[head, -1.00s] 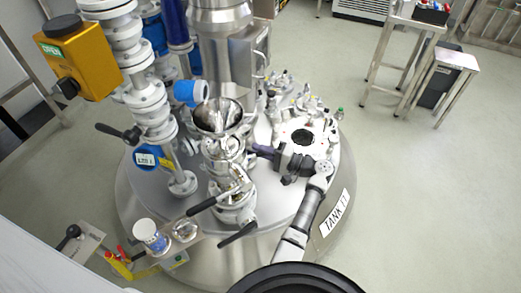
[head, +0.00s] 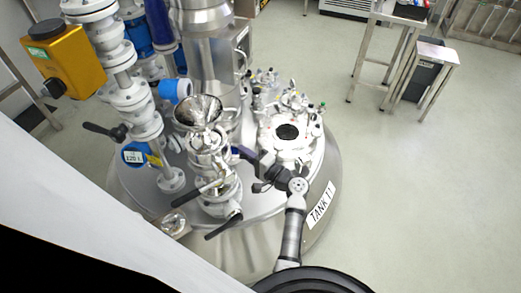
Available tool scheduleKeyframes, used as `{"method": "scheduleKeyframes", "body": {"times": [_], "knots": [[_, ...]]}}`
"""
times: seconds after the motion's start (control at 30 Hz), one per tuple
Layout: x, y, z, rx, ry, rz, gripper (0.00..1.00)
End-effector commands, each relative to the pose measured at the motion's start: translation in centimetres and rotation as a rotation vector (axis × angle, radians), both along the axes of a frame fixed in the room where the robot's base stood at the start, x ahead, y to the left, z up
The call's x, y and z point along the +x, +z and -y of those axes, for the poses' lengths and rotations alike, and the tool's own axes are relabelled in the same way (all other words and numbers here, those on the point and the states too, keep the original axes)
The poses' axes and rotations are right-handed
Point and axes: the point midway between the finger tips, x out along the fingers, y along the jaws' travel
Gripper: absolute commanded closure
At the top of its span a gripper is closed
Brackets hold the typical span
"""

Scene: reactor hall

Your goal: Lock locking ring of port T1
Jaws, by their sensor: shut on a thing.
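My gripper (head: 254,161) is over the tank lid, between the steel funnel port and the open white port. It is shut on a dark blue-violet bar, seemingly a handle (head: 240,152), whose far end points toward the funnel stack. The arm and gripper body hide where this bar attaches. The open white port (head: 287,132) has a pale ring around a dark round opening, just beyond my gripper. The funnel port stack (head: 209,142) stands upright left of my gripper. I see no readable T1 mark, so I cannot tell which ring is T1's.
The steel tank lid (head: 268,205) carries these fittings. Two black valve levers (head: 180,202) stick out low on the funnel stack. A pipe column with a yellow actuator (head: 66,58) stands left. Steel side tables (head: 437,53) stand at back right. The right floor is clear.

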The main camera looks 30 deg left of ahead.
Motion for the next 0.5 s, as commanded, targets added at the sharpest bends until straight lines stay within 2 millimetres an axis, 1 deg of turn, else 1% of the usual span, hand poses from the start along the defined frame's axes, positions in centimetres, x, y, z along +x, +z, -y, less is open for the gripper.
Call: {"method": "scheduleKeyframes", "body": {"times": [0.03,0.2,0.5], "knots": [[-0.6,-0.1,0.1,-0.002,-0.032,-0.002,1.0],[-2.1,-0.2,0.7,-0.002,-0.17,-0.002,1.0],[-4.1,-0.1,1.5,-0.001,-0.363,-0.002,1.0]]}}
